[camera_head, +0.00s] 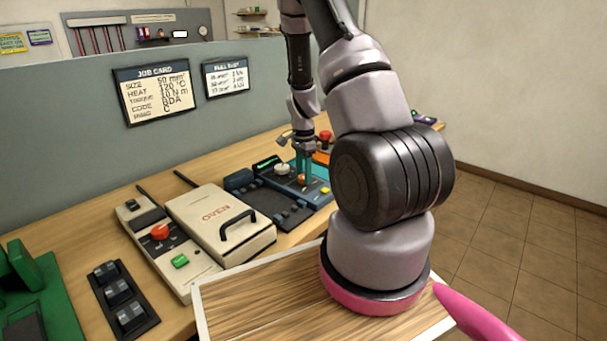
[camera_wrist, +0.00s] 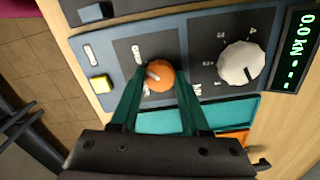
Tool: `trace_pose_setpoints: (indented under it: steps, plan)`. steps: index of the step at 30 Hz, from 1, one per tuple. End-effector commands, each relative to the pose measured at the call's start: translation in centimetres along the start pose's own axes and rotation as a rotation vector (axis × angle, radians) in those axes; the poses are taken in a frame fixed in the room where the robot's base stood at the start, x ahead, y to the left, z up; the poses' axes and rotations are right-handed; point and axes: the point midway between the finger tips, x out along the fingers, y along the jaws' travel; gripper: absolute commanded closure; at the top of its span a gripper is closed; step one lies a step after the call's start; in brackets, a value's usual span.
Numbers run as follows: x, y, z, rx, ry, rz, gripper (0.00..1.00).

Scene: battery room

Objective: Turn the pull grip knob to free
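The pull grip knob looks to be the orange round knob (camera_wrist: 161,76) with a white pointer, on a dark panel section between small white labels. In the wrist view its pointer is toward the left of the picture. The label words are too small to read. My gripper (camera_wrist: 160,78) has its two green fingers apart, one on each side of the orange knob and very close to it. I cannot tell whether they touch it. In the head view my gripper (camera_head: 303,176) reaches down to the same knob (camera_head: 302,180) on the blue-grey machine.
A larger white dial (camera_wrist: 240,63) sits right of the orange knob, beside a green-lit display (camera_wrist: 296,50). A yellow button (camera_wrist: 99,84) is to its left. The oven (camera_head: 218,219), a red-knobbed unit (camera_head: 178,262) and a job card (camera_head: 150,91) are left of the machine.

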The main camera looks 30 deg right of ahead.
Motion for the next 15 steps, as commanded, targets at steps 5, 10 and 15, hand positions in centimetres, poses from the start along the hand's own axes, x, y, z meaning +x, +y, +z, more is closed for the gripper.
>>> trace_pose_setpoints:
  steps: [5, 10, 15]
  plan:
    - [-0.03, -0.02, 0.0, -0.015, 0.0, 0.0, 1.0]
    - [-0.03, -0.03, 0.03, -0.073, -0.001, -0.001, 1.0]
    - [-0.05, -0.01, -0.03, -0.183, -0.001, -0.001, 1.0]
